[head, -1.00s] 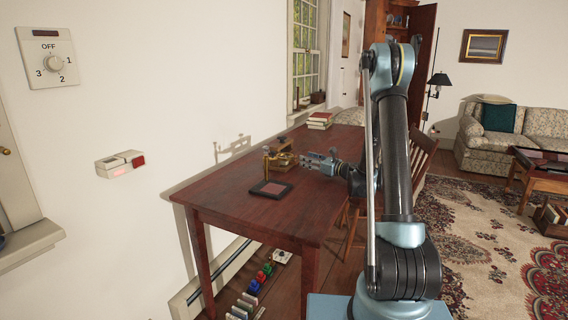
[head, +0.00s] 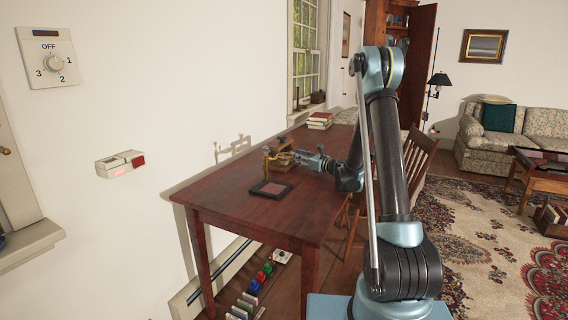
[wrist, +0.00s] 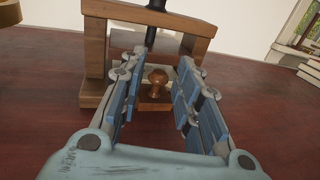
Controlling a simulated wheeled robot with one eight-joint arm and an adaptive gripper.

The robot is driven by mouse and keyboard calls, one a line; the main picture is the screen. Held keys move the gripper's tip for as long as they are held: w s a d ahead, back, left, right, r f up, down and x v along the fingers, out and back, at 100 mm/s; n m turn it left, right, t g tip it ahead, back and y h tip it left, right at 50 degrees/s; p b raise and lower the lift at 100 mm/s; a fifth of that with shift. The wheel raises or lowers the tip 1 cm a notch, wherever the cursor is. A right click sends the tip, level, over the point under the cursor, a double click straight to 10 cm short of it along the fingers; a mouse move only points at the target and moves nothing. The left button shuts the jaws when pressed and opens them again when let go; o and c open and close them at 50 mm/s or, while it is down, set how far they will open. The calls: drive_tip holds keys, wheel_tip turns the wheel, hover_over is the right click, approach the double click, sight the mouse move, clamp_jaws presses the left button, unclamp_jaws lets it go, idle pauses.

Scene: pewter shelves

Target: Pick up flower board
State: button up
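A wooden press-like frame (wrist: 97,55) with a dark central screw stands on the table in the wrist view. A small wooden board (wrist: 155,104) with a round knob (wrist: 157,77) sits low between its posts. I cannot see a flower on this board. My gripper (wrist: 160,68) is open, with its blue-padded fingers on either side of the knob and a gap to each side. In the head view my gripper (head: 299,158) is low over the table, right beside the wooden and brass items (head: 281,160), where details are too small to tell.
The dark red table (head: 235,205) has a flat dark-framed square (head: 271,189) near its front and stacked books (head: 319,121) at the back. The wall stands along its left side, a wooden chair (head: 418,158) at its right. The front tabletop is mostly clear.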

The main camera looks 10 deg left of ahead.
clamp_jaws()
drive_tip(key=shift+r, duration=0.1)
drive_tip(key=shift+r, duration=0.6)
drive_tip(key=s+d, duration=0.3)
drive_tip(key=d, duration=0.6)
drive_tip(key=s+d, duration=0.3)
drive_tip(key=d, duration=0.6)
drive_tip(key=s+d, duration=0.4)
drive_tip(key=d, duration=0.6)
drive_tip(key=shift+r, duration=0.15)
idle(0.6)
drive_tip(key=shift+d, duration=0.15)
drive_tip(key=shift+r, duration=0.1)
drive_tip(key=shift+r, duration=2.9)
